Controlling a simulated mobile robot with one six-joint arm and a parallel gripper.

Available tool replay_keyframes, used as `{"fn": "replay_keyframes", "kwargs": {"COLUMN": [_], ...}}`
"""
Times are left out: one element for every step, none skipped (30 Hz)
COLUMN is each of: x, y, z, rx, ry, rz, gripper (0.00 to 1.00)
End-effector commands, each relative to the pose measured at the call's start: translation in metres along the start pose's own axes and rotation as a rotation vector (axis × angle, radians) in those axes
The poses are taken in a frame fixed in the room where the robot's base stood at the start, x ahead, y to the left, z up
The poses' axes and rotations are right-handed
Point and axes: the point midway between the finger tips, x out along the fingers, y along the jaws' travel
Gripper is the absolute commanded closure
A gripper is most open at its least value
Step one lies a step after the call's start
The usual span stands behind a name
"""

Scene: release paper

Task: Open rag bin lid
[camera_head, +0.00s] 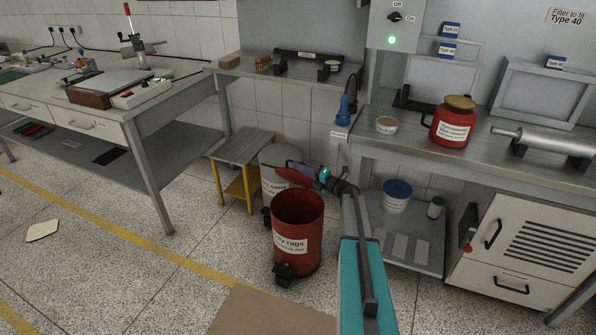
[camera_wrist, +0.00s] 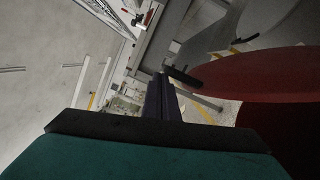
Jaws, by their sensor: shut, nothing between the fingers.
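The red rag bin (camera_head: 297,245) stands on the floor, its label partly reading "rags". Its mouth is uncovered and the dark inside shows. The red lid (camera_head: 292,177) is raised above the back of the rim and looks tilted. In the wrist view the lid (camera_wrist: 265,75) is a large red disc filling the right side. My gripper (camera_head: 296,167) is beside the raised lid, its fingers shut and empty. In the wrist view the dark fingers (camera_wrist: 161,90) are together, just left of the lid. Whether they touch the lid I cannot tell.
A grey bin (camera_head: 280,157) stands right behind the red bin. A small yellow-legged table (camera_head: 240,148) is to its left. A workbench (camera_head: 480,150) with a lower shelf (camera_head: 412,252) is to the right. Floor in front is open, with a brown mat (camera_head: 265,312).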

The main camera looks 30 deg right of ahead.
Motion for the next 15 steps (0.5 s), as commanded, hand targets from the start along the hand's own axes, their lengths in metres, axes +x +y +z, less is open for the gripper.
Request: {"fn": "replay_keyframes", "kwargs": {"x": [0.002, 0.002, 0.003, 0.003, 0.003, 0.003, 0.003, 0.003, 0.004, 0.004, 0.004, 0.004, 0.004, 0.004, 0.004], "y": [0.004, 0.005, 0.006, 0.007, 0.008, 0.009, 0.009, 0.01, 0.01, 0.011, 0.011, 0.011, 0.011, 0.011, 0.011], "z": [0.009, 0.012, 0.016, 0.019, 0.022, 0.026, 0.028, 0.03, 0.033, 0.035, 0.036, 0.038, 0.038, 0.039, 0.04], "rx": [-0.001, -0.001, -0.001, -0.001, -0.001, -0.001, -0.002, -0.002, -0.002, -0.002, -0.002, -0.002, -0.002, -0.002, -0.001], "ry": [-0.001, -0.001, -0.001, -0.001, -0.001, -0.002, -0.002, -0.002, -0.002, -0.002, -0.002, -0.002, -0.002, -0.002, -0.001], "rz": [0.0, 0.0, 0.0, 0.0, -0.001, -0.001, -0.001, -0.001, -0.001, -0.001, -0.001, -0.001, -0.001, -0.001, 0.0], "gripper": [1.0, 1.0, 1.0, 1.0, 1.0, 1.0, 1.0, 1.0, 1.0, 1.0, 1.0, 1.0, 1.0, 1.0, 1.0]}}
